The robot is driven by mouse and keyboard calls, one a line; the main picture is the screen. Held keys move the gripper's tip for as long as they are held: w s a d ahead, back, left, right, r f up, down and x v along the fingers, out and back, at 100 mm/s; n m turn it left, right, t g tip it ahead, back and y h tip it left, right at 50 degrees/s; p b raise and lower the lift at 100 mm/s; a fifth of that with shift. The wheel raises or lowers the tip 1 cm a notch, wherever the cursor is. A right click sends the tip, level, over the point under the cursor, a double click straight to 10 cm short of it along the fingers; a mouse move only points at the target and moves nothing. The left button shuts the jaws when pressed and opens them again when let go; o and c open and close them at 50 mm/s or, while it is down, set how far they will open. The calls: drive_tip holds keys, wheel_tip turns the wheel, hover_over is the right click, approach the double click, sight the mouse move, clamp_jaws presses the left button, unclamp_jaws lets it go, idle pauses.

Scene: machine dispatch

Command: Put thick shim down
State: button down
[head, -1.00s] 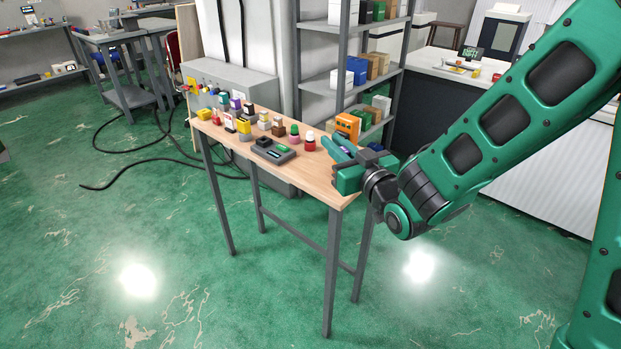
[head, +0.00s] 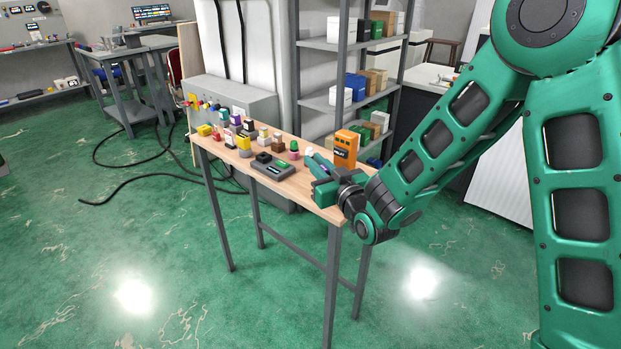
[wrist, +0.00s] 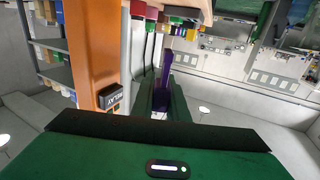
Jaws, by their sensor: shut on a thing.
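My gripper (head: 316,163) is over the right end of the wooden table (head: 325,212), its fingers pointing left toward the row of parts. In the wrist view a purple piece (wrist: 163,82), which I take for the thick shim, stands between the two green fingers, and the gripper is shut on it. In the head view only a small purple bit shows between the fingers; the rest is hidden. I cannot tell whether it touches the tabletop.
An orange relay box (head: 346,150) stands close behind my gripper; it also shows in the wrist view (wrist: 95,60). A grey device (head: 272,167) and several small coloured parts occupy the table's middle and left. A shelf rack (head: 347,50) stands behind.

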drive_tip(key=w+a+f, duration=0.2)
drive_tip(key=w, duration=0.1)
drive_tip(key=shift+w+f, duration=0.25)
drive_tip(key=shift+w, duration=0.05)
drive_tip(key=shift+a+f, duration=0.1)
drive_tip(key=shift+f, duration=1.9)
drive_tip(key=c, duration=1.7)
unclamp_jaws()
drive_tip(key=shift+f, duration=0.1)
drive_tip(key=shift+c, duration=0.2)
drive_tip(key=shift+s, duration=0.1)
